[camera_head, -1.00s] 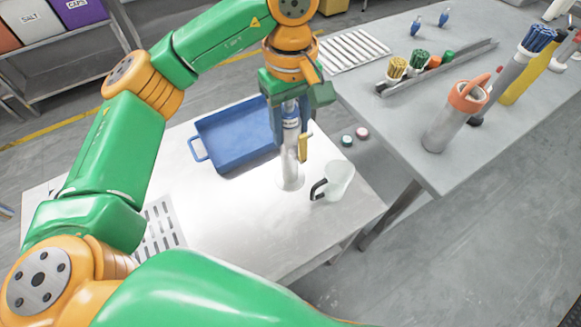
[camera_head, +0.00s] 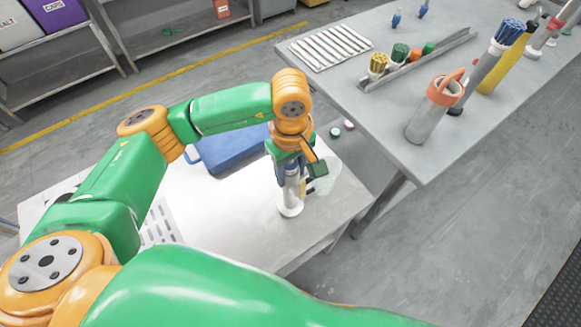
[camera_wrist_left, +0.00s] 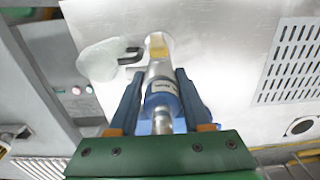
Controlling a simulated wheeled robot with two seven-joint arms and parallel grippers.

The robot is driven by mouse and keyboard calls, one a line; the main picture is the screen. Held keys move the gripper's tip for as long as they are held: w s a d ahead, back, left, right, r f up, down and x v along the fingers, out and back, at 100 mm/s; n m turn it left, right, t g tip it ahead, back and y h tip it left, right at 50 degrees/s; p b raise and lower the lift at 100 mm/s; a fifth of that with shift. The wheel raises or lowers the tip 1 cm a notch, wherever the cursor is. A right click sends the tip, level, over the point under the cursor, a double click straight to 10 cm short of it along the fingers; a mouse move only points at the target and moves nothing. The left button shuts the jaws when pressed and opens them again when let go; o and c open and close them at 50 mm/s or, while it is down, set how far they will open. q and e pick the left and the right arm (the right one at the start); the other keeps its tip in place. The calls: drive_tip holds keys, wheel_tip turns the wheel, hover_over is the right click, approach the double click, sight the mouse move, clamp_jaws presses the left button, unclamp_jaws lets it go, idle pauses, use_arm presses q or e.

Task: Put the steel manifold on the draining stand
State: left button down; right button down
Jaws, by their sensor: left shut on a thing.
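The steel manifold (camera_head: 291,192) is an upright silver tube with a pale round lower end, over the near metal table. My left gripper (camera_head: 290,173) is shut around its upper part. In the left wrist view the manifold (camera_wrist_left: 161,84) shows a blue, lettered band between the fingers of the left gripper (camera_wrist_left: 158,92) and a yellow part farther along. I cannot tell whether its lower end touches the table. A white slatted rack (camera_head: 332,46), likely the draining stand, lies empty on the bench at the upper right. My right gripper is not in view.
A clear jug (camera_head: 326,178) stands beside the manifold, partly hidden by my gripper. A blue tray (camera_head: 228,150) lies behind my left arm. The bench (camera_head: 400,165) also holds a rail of brushes (camera_head: 415,60) and an orange-topped canister (camera_head: 434,108). A floor gap separates table and bench.

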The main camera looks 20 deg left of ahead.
use_arm(q)
drive_tip(key=shift+f, duration=0.45)
drive_tip(key=shift+f, duration=0.1)
drive_tip(key=shift+c, duration=1.8)
unclamp_jaws()
wheel_tip(320, 180, up, 12)
drive_tip(key=shift+r+b, duration=0.15)
drive_tip(key=shift+b, duration=0.25)
